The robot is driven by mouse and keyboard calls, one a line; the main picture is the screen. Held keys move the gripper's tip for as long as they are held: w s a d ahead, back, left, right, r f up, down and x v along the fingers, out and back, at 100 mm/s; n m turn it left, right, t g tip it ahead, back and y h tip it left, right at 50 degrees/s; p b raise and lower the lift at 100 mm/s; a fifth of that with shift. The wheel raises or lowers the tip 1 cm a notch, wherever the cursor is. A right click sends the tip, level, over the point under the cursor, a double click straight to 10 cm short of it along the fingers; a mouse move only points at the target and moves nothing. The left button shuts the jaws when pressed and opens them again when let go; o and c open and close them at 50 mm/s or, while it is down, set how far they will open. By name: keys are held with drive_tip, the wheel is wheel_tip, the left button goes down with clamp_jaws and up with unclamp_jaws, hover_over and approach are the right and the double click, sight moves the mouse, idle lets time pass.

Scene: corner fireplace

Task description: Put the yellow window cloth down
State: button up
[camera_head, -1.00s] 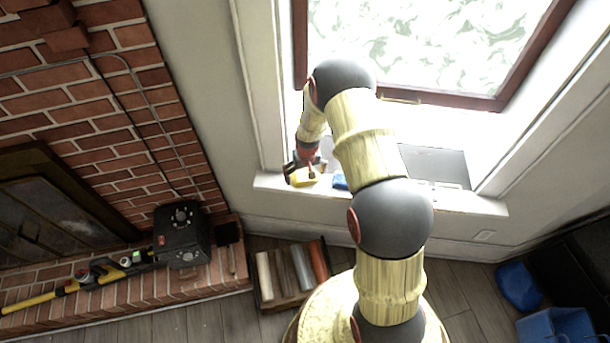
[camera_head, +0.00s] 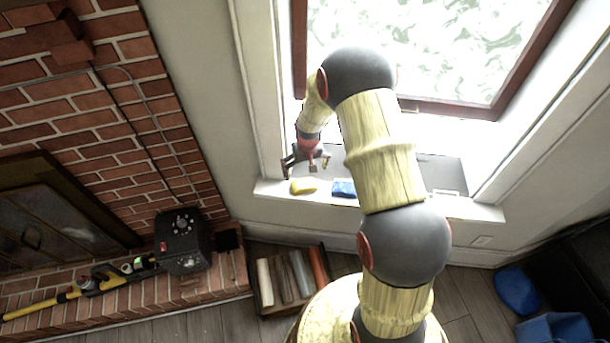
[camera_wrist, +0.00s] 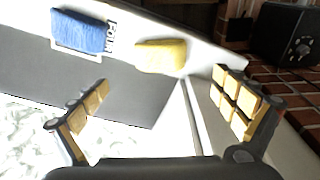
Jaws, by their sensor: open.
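The yellow window cloth (camera_head: 303,186) lies on the white window sill (camera_head: 270,187), near its left end. It also shows in the wrist view (camera_wrist: 161,56), beyond my fingertips and touching neither. My gripper (camera_head: 306,168) is above and just behind the cloth, apart from it. In the wrist view my gripper (camera_wrist: 160,95) has its two padded fingers spread wide with nothing between them.
A blue cloth or sponge (camera_head: 343,188) lies on the sill right of the yellow cloth. A black box with dials (camera_head: 182,241) stands on the brick hearth (camera_head: 215,283). A crate of rolls (camera_head: 265,305) is on the floor below. The window frame (camera_head: 455,98) rises behind my arm.

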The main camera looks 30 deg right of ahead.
drive_tip(key=s+a+r+t, duration=0.1)
drive_tip(key=s+a+r, duration=0.1)
drive_tip(key=r, duration=0.7)
drive_tip(key=s+a+r, duration=0.2)
drive_tip(key=s+r, duration=0.1)
drive_tip(key=r, duration=0.5)
drive_tip(key=s+a+r+t, duration=0.1)
drive_tip(key=s+a+r, duration=0.1)
drive_tip(key=r, duration=0.7)
drive_tip(key=s+a+r, duration=0.2)
drive_tip(key=s+r, duration=0.2)
drive_tip(key=s, duration=0.3)
drive_tip(key=s+a+r+n+t, duration=0.1)
drive_tip(key=s+r, duration=0.3)
drive_tip(key=s, duration=0.4)
drive_tip(key=s+a+r+n, duration=0.1)
drive_tip(key=s+a+r, duration=0.2)
drive_tip(key=s, duration=0.4)
drive_tip(key=shift+s+r+t, duration=0.35)
drive_tip(key=shift+r+t, duration=0.05)
drive_tip(key=shift+r, duration=0.4)
